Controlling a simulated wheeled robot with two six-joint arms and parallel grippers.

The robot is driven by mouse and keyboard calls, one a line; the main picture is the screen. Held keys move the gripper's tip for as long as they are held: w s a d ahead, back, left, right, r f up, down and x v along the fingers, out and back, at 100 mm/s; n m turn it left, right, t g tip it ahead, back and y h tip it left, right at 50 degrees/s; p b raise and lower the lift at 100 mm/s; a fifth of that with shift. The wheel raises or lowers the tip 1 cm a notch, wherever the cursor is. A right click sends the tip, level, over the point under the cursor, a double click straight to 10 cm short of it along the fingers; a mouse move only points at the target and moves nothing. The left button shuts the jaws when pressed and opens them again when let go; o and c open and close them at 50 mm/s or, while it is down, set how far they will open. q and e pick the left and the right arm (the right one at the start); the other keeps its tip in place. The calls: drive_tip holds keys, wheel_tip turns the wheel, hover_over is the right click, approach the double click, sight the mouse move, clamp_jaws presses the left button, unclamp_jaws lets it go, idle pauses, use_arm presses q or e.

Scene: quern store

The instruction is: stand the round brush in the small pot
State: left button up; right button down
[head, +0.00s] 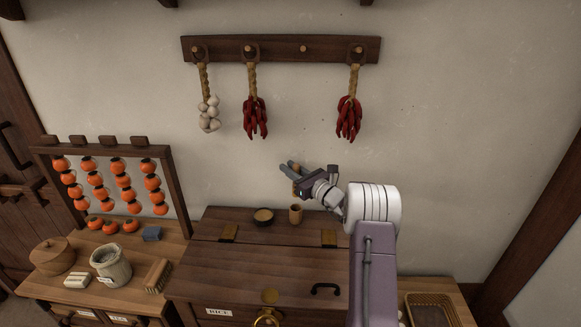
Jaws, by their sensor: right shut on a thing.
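My right gripper (291,167) is shut on a slim tan thing, which looks like the round brush (296,189). Only a small part of the brush shows below the fingers; the rest is hidden by the gripper. The small pot (296,214), a little brown cup, stands upright on the back of the wooden chest. In the picture the brush is just above the pot's mouth, and the two look apart; I cannot tell exactly how well they line up in depth. My left gripper is not in view.
A shallow round bowl (263,217) stands left of the pot. The chest (255,268) has hinges and a black handle. On the left bench are a grey crock (111,266), a scrubbing brush (157,276) and a persimmon rack (110,143). Chillies and garlic hang above.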

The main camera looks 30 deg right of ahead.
wheel_tip(320, 180, down, 9)
drive_tip(key=b, duration=0.6)
drive_tip(key=shift+b, duration=0.4)
drive_tip(key=c, duration=1.2)
unclamp_jaws()
drive_tip(key=shift+r, duration=0.1)
drive_tip(key=b+v, duration=0.2)
drive_tip(key=v, duration=0.7)
drive_tip(key=shift+d, duration=0.1)
